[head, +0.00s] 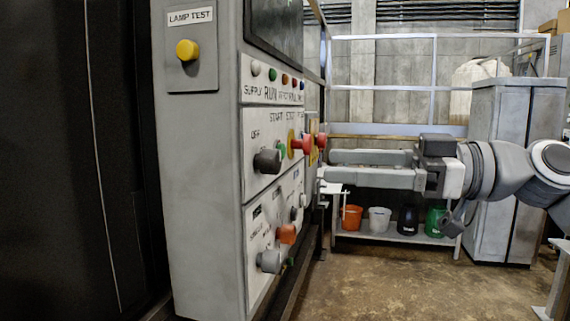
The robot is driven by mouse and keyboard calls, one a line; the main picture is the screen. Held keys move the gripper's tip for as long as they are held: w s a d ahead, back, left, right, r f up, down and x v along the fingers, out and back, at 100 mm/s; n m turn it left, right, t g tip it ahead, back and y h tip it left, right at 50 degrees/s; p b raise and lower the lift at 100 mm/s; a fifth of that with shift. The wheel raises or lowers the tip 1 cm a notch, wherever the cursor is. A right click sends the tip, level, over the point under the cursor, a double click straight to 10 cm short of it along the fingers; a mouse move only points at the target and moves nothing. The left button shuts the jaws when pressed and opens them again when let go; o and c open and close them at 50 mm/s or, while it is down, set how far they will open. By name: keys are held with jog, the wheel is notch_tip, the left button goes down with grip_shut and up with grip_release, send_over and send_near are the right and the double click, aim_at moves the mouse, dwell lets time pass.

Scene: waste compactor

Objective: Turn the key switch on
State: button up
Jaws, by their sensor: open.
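The control panel (248,205) is a grey cabinet seen at a steep angle, left of centre. A dark grey knob (267,161) sticks out of its middle plate below an "OFF" label. I cannot tell for sure whether this knob is the key switch, and no key is clearly seen. Its turn position is also unclear. My gripper (327,167) comes in from the right, level, with its two long grey fingers pointing left. It is open and empty. Its tips are right of the knob and near the panel's red buttons in the picture; the gap in depth is unclear.
A red button (302,143) on a yellow base and a green button (281,151) sit beside the knob. Below are an orange knob (287,233) and a lower grey knob (269,261). A yellow lamp-test button (187,50) is on the cabinet side. Buckets stand on a low shelf behind.

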aim_at(280, 162)
jog(key=x, duration=0.8)
jog(key=shift+a, duration=0.2)
grip_shut()
